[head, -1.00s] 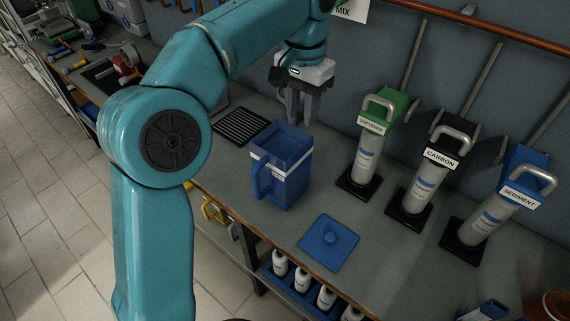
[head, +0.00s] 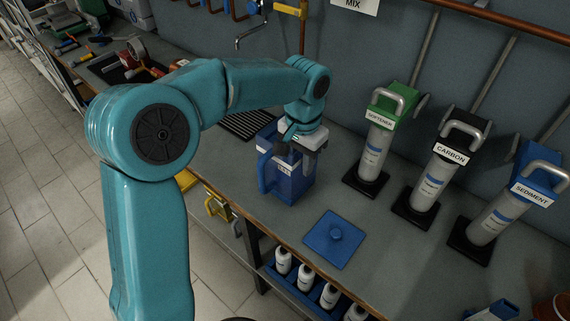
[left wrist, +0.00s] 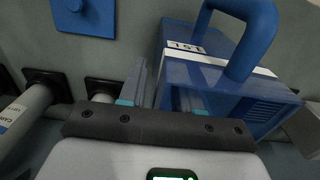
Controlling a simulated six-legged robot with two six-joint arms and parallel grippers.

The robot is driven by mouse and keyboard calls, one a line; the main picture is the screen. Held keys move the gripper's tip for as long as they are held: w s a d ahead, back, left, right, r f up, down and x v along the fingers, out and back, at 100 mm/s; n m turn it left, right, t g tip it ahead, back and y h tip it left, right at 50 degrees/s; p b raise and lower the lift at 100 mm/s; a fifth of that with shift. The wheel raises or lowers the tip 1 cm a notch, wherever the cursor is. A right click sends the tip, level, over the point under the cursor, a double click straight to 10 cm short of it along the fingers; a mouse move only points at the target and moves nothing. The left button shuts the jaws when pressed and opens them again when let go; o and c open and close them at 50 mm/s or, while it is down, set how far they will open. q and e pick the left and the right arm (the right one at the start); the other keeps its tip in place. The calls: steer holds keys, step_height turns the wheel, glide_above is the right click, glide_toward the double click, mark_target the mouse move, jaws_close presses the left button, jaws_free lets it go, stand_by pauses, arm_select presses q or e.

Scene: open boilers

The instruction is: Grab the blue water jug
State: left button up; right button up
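The blue water jug (head: 294,188), an open box shape with a handle on its left side and a white label band, stands upright on the bench. It also shows in the left wrist view (left wrist: 222,75). My left gripper (head: 297,162) is down at the jug's top, pointing downward. Its fingers (left wrist: 160,95) are apart, one outside the jug's side wall and the other apparently inside the rim. A gap shows beside the outer finger. The inner fingertip is hidden by the jug. My right gripper is out of view.
A blue square lid with a knob (head: 334,239) lies in front of the jug. Softener (head: 373,150), carbon (head: 432,182) and sediment (head: 500,212) filters stand to the right. A dark grate (head: 247,123) lies behind the jug. White bottles (head: 306,276) sit below the bench edge.

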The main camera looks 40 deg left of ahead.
arm_select(q)
steer(key=shift+d+f, duration=0.1)
steer(key=shift+f, duration=0.15)
jaws_close()
stand_by(1.3)
